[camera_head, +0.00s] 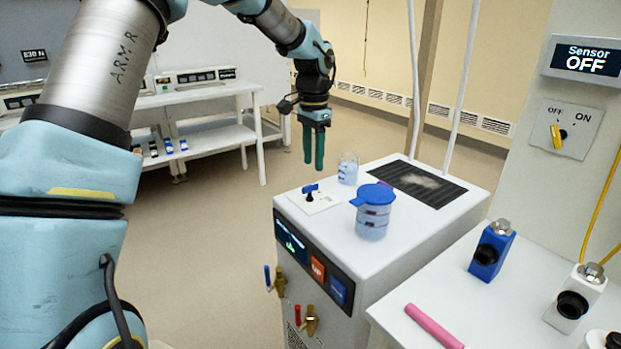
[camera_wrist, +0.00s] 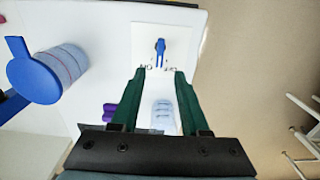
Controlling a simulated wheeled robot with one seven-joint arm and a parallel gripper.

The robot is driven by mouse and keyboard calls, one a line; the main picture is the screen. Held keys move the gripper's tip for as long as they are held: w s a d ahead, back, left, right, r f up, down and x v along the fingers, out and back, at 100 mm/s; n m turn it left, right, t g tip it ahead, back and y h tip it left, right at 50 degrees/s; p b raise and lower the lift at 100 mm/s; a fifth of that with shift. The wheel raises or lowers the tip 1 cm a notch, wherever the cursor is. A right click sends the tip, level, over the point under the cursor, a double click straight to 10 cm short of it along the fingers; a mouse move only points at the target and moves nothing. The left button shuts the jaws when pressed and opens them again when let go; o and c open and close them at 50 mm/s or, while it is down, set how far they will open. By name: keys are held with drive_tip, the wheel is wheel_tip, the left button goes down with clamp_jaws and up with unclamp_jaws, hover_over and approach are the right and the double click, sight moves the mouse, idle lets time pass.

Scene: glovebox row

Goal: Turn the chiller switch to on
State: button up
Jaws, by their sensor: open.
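The chiller (camera_head: 345,280) is a white box with a dark front panel. Its switch (camera_head: 311,189) is a small blue handle on a white plate on the box top. In the wrist view the blue switch handle (camera_wrist: 160,47) stands just beyond my fingertips, with small ON and OFF lettering beside it. I cannot tell for sure which mark it points at. My gripper (camera_head: 313,166) hangs fingers down above the box's back left side, apart from the switch. In the wrist view my gripper (camera_wrist: 160,73) has its two green fingers spread with nothing held.
A blue-lidded jar (camera_head: 373,215) and a clear beaker (camera_head: 348,170) stand on the box top near the switch. A dark vent (camera_head: 417,183) is behind them. A yellow wall switch (camera_head: 558,136) is under a "Sensor OFF" display (camera_head: 585,60). A white bench (camera_head: 480,300) is at right.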

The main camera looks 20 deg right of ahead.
sight(313, 184)
drive_tip(key=shift+f+p, duration=0.5)
drive_tip(key=shift+f, duration=2.7)
clamp_jaws()
